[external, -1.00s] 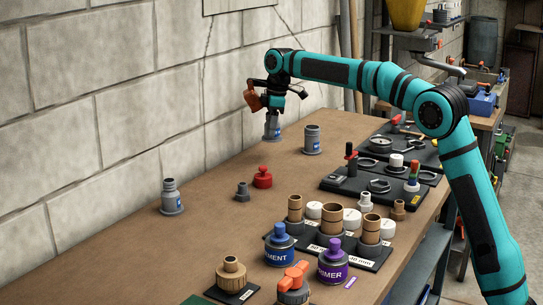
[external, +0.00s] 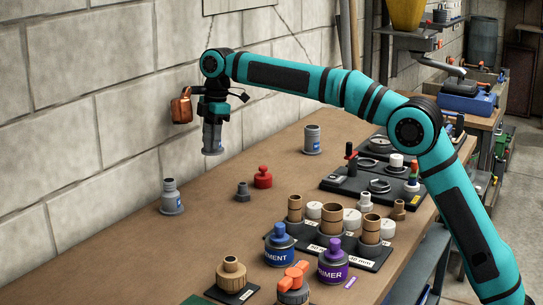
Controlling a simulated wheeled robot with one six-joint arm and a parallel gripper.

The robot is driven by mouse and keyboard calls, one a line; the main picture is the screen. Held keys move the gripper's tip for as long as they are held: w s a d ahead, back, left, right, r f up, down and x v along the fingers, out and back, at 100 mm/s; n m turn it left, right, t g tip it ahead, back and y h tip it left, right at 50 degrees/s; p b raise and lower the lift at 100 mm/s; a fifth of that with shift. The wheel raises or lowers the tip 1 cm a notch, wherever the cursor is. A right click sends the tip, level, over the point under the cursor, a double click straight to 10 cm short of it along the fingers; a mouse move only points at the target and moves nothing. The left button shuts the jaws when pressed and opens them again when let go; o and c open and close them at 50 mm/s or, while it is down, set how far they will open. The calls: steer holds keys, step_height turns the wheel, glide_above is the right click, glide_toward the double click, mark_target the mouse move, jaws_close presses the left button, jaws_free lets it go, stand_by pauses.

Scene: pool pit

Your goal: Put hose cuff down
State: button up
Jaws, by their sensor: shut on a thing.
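My gripper (external: 212,119) is shut on a grey hose cuff (external: 212,137) with a blue label. The cuff hangs upright, and from this angle it appears to be above the table, in front of the block wall. Two similar grey pieces with blue labels stand on the wooden tabletop (external: 235,235): one at the left (external: 171,197) and one further back to the right (external: 312,139). The fingertips around the held cuff are small and partly hidden.
A small grey fitting (external: 242,191) and a red fitting (external: 263,177) stand mid-table. A blue-capped can (external: 279,246), a purple can (external: 333,263) and a black tray of fittings (external: 374,254) are at the front. The left part of the table is mostly clear.

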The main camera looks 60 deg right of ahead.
steer(key=a, duration=0.5)
steer(key=shift+n, duration=0.5)
steer(key=shift+s+f, duration=0.1)
steer(key=shift+f, duration=4.9)
steer(key=shift+f, duration=0.15)
steer(key=o, duration=1)
step_height(320, 180, up, 12)
steer(key=d, duration=0.1)
steer(key=shift+s+d, duration=0.3)
steer(key=shift+d, duration=0.05)
